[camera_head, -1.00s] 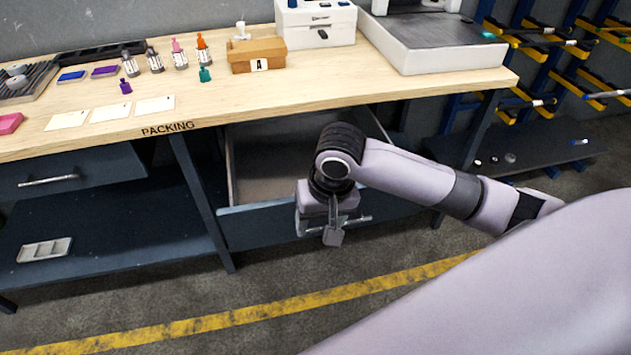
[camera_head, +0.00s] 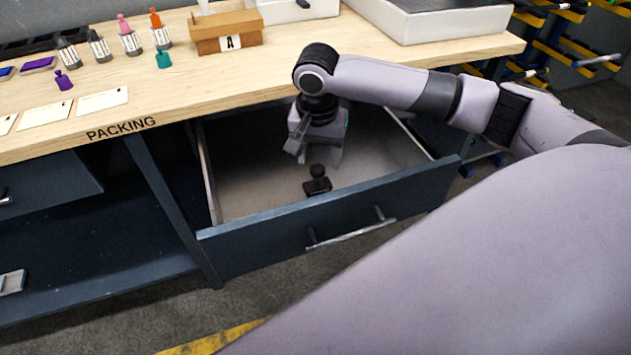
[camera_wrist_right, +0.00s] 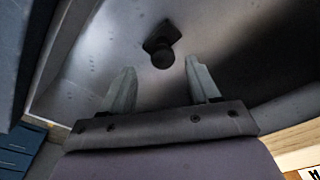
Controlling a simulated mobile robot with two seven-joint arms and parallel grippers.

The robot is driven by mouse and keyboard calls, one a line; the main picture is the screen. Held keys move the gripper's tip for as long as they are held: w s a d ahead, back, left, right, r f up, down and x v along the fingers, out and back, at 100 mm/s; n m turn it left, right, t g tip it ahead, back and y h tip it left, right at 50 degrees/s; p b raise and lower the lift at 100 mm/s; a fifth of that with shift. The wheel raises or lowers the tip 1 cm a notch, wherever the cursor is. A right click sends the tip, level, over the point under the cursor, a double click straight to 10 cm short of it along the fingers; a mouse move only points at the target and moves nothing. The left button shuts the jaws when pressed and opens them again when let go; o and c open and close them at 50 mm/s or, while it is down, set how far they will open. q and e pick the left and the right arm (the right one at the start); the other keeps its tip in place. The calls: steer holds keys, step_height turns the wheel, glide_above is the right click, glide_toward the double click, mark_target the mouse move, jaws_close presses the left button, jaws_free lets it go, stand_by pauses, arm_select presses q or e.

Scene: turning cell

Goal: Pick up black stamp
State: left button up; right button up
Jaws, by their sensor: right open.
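The black stamp (camera_head: 317,181) stands in the open drawer, near its front panel, with a round knob on top of a square base. My right gripper (camera_head: 318,160) is inside the drawer opening, above and just behind the stamp in the head view. In the right wrist view the stamp (camera_wrist_right: 162,44) lies beyond the two fingertips, roughly in line with the gap between them. The right gripper (camera_wrist_right: 158,78) is open and empty, and its fingers do not touch the stamp. My left gripper is in neither view.
The drawer (camera_head: 330,233) hangs open under the wooden packing table (camera_head: 240,88). Its floor around the stamp looks clear. On the table stand several bottles, a purple stamp (camera_head: 63,82), a teal stamp (camera_head: 163,59), white cards and a wooden box (camera_head: 225,30) marked A.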

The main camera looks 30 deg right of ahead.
mark_target(318, 167)
steer(key=f, duration=0.4)
steer(key=shift+w+f, duration=0.25)
steer(key=shift+f, duration=0.05)
steer(key=shift+c, duration=0.3)
jaws_close()
steer(key=shift+r, duration=0.15)
step_height(318, 167, up, 20)
steer(key=p, duration=0.1)
steer(key=shift+p, duration=0.4)
